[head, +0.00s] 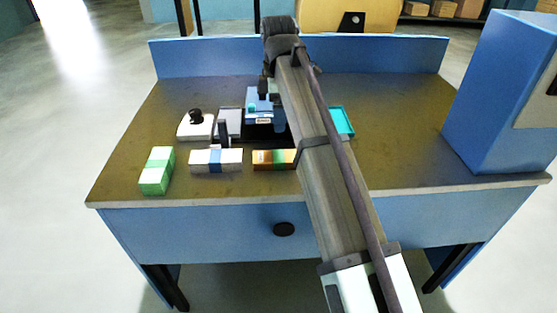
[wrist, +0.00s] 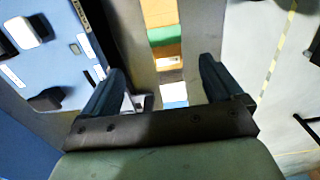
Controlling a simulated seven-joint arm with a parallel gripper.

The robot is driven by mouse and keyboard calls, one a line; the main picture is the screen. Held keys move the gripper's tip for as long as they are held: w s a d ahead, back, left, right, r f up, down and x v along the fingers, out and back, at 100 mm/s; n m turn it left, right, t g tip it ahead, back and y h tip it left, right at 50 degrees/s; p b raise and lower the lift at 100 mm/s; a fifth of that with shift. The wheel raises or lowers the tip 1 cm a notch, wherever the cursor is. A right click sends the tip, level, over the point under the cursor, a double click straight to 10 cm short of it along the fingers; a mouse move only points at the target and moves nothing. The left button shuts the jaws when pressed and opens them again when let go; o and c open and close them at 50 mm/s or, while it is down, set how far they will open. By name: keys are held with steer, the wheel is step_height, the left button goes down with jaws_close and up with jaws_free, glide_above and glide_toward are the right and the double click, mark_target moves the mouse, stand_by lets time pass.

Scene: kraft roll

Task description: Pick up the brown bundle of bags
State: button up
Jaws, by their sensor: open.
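The brown bundle of bags (head: 263,160), with a green band, lies near the front of the desk, its right end against or behind my arm in the head view. In the wrist view the brown bundle (wrist: 163,48) shows between and beyond my fingers. My gripper (wrist: 161,66) is open, with nothing between its fingers. In the head view it is over the back part of the desk, farther back than the bundle, and partly hidden by my arm.
A white bundle with a blue band (head: 205,161) lies just left of the brown one, and a green bundle (head: 157,171) farther left. A blue device (head: 262,117) stands behind. A teal tray (head: 342,121) and a tall blue box (head: 495,100) are to the right.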

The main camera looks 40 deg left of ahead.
glide_above(278, 156)
steer(key=f, duration=0.8)
steer(key=shift+w+a, duration=0.15)
steer(key=shift+w, duration=0.1)
steer(key=shift+s+d+f, duration=0.1)
steer(key=shift+s+f, duration=0.05)
steer(key=shift+f, duration=1.2)
steer(key=shift+s+d+f, duration=0.1)
steer(key=shift+f, duration=1.2)
steer(key=shift+c, duration=0.2)
steer(key=c, duration=1.2)
steer(key=shift+o, duration=0.2)
